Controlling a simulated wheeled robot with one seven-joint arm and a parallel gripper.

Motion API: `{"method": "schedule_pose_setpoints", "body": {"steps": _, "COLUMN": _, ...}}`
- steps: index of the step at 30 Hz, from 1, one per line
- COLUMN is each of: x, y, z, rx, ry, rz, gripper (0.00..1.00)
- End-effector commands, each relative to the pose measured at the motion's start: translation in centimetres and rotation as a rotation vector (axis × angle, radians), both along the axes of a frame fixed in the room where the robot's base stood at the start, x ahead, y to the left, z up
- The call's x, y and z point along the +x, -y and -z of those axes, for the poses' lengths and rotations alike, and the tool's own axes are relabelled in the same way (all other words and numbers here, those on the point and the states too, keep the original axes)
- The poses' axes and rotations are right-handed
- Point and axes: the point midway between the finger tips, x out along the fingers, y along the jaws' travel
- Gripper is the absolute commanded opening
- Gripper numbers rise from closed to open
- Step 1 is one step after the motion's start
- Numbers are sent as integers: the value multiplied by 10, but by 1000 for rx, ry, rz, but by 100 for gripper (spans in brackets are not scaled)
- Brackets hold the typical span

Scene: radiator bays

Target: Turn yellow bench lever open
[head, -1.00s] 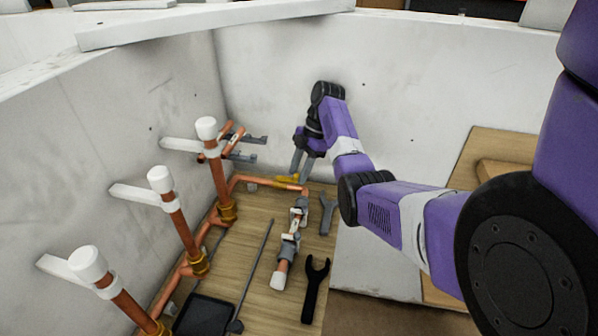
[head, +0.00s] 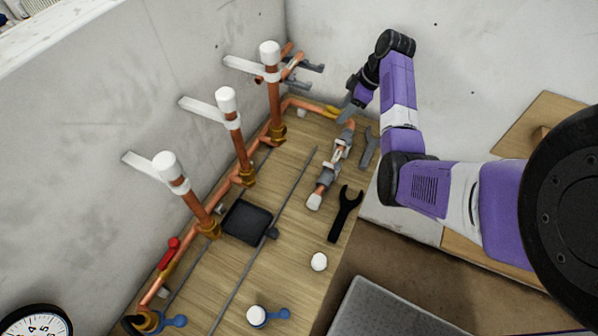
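The yellow bench lever (head: 331,109) lies on the copper pipe (head: 300,102) along the back edge of the wooden bench, near the corner. Only a small part of it shows. My gripper (head: 346,112) points down at the lever's right end, with its grey fingers at or just beside it. The fingers overlap in this view, so I cannot tell whether they touch the lever or how wide they stand.
Three upright copper pipes with white caps (head: 270,52) stand along the left wall. A red lever (head: 168,254) is at the lower left. A pipe assembly (head: 334,164), a black wrench (head: 345,212) and a dark tray (head: 247,222) lie on the bench (head: 290,225).

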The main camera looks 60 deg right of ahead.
Motion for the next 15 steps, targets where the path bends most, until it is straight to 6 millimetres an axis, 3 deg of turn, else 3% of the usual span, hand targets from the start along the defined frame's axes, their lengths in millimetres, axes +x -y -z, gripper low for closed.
{"method": "schedule_pose_setpoints", "body": {"steps": 15, "x": 19, "y": -26, "z": 1, "rx": -2, "ry": 1, "rz": 505, "gripper": 43}}
